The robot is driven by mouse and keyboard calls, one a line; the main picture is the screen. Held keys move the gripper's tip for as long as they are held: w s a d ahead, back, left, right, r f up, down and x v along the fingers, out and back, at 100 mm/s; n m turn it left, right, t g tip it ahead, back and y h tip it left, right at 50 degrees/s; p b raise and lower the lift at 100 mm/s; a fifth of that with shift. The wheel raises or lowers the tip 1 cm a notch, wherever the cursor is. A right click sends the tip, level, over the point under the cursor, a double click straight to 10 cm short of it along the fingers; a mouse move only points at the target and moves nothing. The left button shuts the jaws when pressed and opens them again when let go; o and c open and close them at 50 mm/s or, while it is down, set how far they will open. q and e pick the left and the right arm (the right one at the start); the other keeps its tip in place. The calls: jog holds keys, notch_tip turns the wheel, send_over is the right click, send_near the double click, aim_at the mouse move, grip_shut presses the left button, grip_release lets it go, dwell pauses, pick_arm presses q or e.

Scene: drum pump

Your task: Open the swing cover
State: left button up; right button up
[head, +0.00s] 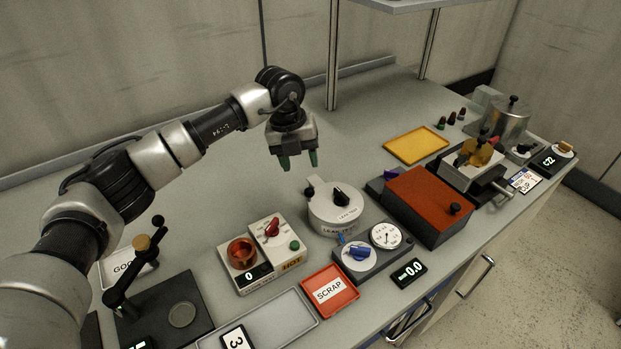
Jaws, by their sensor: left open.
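A flat rust-red cover (425,195) lies shut on top of a dark grey box, right of centre in the head view; it looks like the swing cover. A black knob (455,208) stands near its front right corner. What is under the cover is hidden. My left gripper (299,161) hangs in the air with its green fingertips pointing down, left of and behind the cover. It is open and empty, apart from the cover. My right gripper is not in view.
A round white leak test pot (335,213) with a black knob stands left of the cover. The gauge panel (372,257) lies in front. A yellow tray (416,146) lies behind; a metal vise (470,171) stands to the right. The back middle of the bench is clear.

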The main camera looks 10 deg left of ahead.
aim_at(308, 189)
pick_arm(q)
jog(key=f, duration=0.2)
jog(key=d+f+p, duration=0.1)
jog(key=f, duration=0.4)
jog(key=shift+w+d+f, duration=0.25)
jog(key=shift+w+f, duration=0.05)
jog(key=shift+w, duration=0.05)
jog(key=shift+f+p, duration=0.3)
jog(key=shift+f, duration=0.3)
jog(key=shift+d+f, duration=0.1)
jog(key=shift+f, duration=0.05)
jog(key=shift+c, duration=0.4)
grip_shut()
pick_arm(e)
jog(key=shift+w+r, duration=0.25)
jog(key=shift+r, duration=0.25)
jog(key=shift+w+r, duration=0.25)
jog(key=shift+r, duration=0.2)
